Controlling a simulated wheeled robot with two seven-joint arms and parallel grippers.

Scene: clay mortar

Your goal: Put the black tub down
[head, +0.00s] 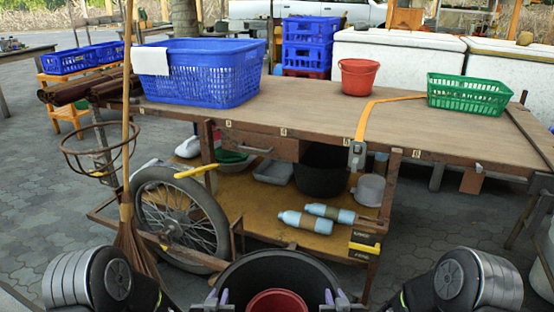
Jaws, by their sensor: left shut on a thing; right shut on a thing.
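A black tub (277,268) shows at the bottom middle of the head view, cut off by the lower edge. A red container (277,301) sits inside it. My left gripper (221,298) is shut on the left side of the tub's rim, and my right gripper (331,298) is shut on the right side. The tub is held in front of the wooden table (270,118), on the near side. The tub's underside and what is below it are hidden.
On the table stand a blue basket (205,88), a red bucket (357,77) and a green basket (468,96); its middle front is clear. Its lower shelf (262,207) holds a dark pot (322,172) and bottles (306,221). A wheel (178,215) and a broom (135,245) stand left.

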